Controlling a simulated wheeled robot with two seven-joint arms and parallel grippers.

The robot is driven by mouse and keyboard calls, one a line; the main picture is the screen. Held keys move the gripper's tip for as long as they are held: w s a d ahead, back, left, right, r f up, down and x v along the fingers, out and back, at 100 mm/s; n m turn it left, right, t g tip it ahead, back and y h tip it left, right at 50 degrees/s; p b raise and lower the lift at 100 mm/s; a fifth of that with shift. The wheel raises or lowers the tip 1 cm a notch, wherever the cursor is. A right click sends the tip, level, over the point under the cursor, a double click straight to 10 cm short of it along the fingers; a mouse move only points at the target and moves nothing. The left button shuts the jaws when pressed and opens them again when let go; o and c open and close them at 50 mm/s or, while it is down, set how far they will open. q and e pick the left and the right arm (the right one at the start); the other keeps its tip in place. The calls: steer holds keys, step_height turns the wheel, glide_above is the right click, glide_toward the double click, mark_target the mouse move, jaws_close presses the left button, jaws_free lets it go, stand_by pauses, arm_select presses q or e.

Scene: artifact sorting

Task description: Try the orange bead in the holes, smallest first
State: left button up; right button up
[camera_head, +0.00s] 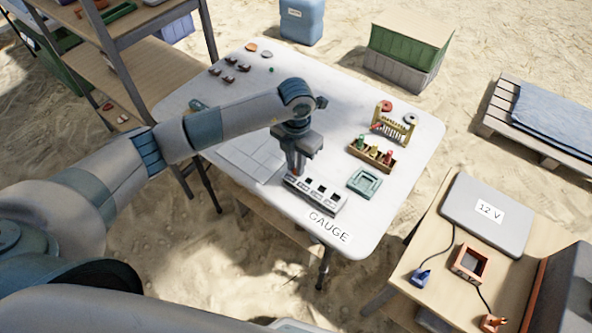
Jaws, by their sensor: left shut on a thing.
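The gauge (327,205) is a pale block with a row of dark square holes, lying near the front edge of the white table beside the printed word GAUGE. My left gripper (296,171) points down over the left end of the gauge. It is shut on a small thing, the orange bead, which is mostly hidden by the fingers. I cannot tell whether the bead touches the gauge or is in a hole. My right gripper is not in view.
On the table (235,100) are a green square tray (365,182), a wooden rack of colored pieces (372,156), a yellow stand (392,125) and several small pieces at the back left. A side table with a 12 V case (488,213) stands at the right.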

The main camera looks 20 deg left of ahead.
arm_select(q)
steer(key=shift+r, duration=0.2)
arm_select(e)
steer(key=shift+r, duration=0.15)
